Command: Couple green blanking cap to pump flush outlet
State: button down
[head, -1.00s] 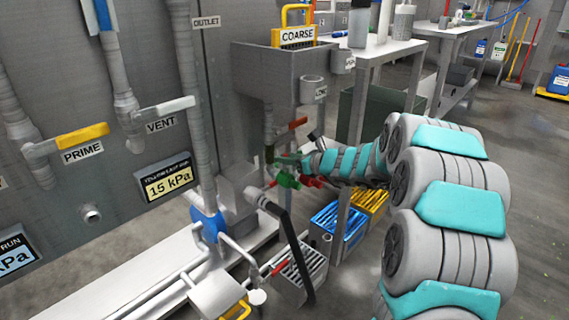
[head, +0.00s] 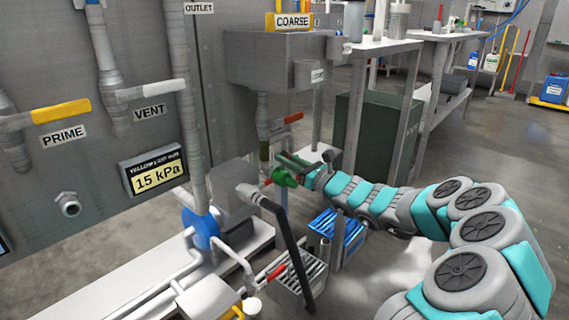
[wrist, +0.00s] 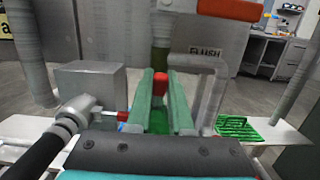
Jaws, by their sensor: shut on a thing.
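The green blanking cap (head: 285,178) is at the end of my arm in the head view. My gripper (wrist: 161,76) is shut on it, with green fingers on either side. In the wrist view the green cap (wrist: 157,122) shows low between the fingers. A red piece (wrist: 159,84) shows between the fingertips, beyond the cap; I cannot tell what it belongs to. A FLUSH label (wrist: 205,52) is on the grey housing ahead. The flush outlet itself I cannot make out clearly. I cannot tell whether the cap touches anything.
A black hose with a grey fitting (head: 252,196) stands left of my gripper. A grey bent pipe (wrist: 215,85) is close right of the fingers. A blue crate (head: 350,232) and a grey crate (head: 296,275) sit below. Open floor lies to the right.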

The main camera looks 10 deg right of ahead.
jog(key=t+y, duration=0.1)
jog(key=s+f+t+y, duration=0.1)
jog(key=t, duration=0.1)
jog(key=shift+d+f, duration=0.1)
jog(key=shift+d, duration=0.2)
jog(key=shift+s+d+f+t+y, duration=0.15)
jog(key=shift+f+t+y, duration=0.1)
jog(key=shift+t+y, duration=0.35)
jog(key=shift+s+d+f+t+y, duration=0.15)
jog(key=shift+t+y, duration=0.25)
jog(key=shift+t, duration=0.4)
jog(key=shift+f, duration=0.1)
jog(key=c, duration=0.8)
grip_release()
